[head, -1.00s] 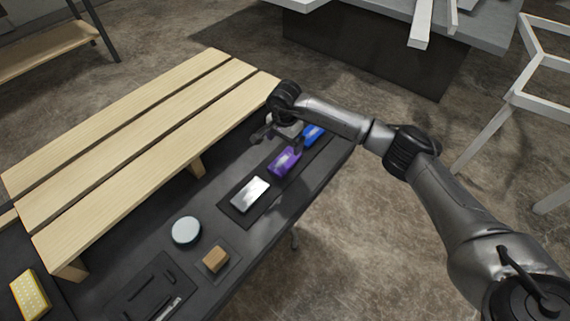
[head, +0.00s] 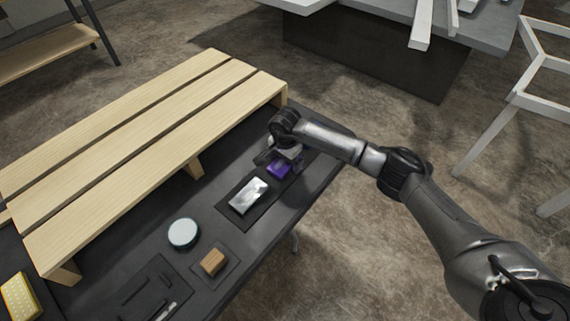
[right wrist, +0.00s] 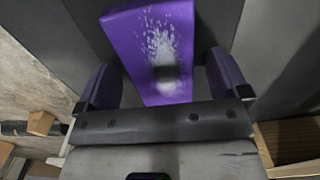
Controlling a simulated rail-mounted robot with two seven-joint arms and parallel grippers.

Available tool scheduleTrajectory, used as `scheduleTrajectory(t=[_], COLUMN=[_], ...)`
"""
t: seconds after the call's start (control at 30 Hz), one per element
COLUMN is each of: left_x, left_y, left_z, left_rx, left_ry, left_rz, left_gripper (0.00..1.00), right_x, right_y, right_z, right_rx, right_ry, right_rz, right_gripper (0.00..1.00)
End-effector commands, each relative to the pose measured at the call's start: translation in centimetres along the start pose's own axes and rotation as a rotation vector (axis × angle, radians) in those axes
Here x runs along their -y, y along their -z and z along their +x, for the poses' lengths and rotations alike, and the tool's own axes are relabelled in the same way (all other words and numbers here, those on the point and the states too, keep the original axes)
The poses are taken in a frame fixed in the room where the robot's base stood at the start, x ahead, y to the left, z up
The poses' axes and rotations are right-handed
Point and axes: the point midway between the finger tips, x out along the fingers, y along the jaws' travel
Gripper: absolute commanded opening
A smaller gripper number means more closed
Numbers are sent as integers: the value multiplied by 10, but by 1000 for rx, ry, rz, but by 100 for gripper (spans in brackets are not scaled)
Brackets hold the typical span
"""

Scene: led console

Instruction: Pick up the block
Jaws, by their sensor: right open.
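A purple block (head: 279,170) lies on the dark bench, partly hidden under my right gripper (head: 281,160). In the right wrist view the purple block (right wrist: 150,50) has a whitish speckled patch on its face. Its near end reaches between the two spread fingers of the right gripper (right wrist: 163,82), with a gap on each side. Whether the fingers are down at its sides is hard to tell. A silvery-white block (head: 248,196) lies on a dark mat nearer the camera. A small tan wooden block (head: 213,262) sits on a dark square. My left gripper is not in view.
A slatted wooden riser (head: 150,130) stands along the back of the dark bench (head: 215,285). A round pale-topped disc (head: 183,233) and a yellow block (head: 20,296) lie on the bench. A white frame (head: 520,110) stands at the right. The floor between is clear.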

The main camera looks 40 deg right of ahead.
Motion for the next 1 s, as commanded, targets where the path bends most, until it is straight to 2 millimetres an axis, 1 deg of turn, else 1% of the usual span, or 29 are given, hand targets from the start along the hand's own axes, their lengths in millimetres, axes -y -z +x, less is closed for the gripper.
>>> scheduleTrajectory(t=[0.17,0.2,0.7,0.8,1.0], left_x=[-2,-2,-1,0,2], left_y=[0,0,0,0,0], left_z=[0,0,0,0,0], left_rx=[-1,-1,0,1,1], left_ry=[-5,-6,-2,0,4], left_rz=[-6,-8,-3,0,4], left_gripper=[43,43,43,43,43], right_x=[0,0,0,1,1], right_y=[0,0,0,0,0], right_z=[0,0,-1,-1,-2], right_rx=[0,-1,0,-1,-1], right_ry=[1,1,1,2,2], right_rz=[0,0,0,0,0], right_gripper=[94,92,44,36,35])
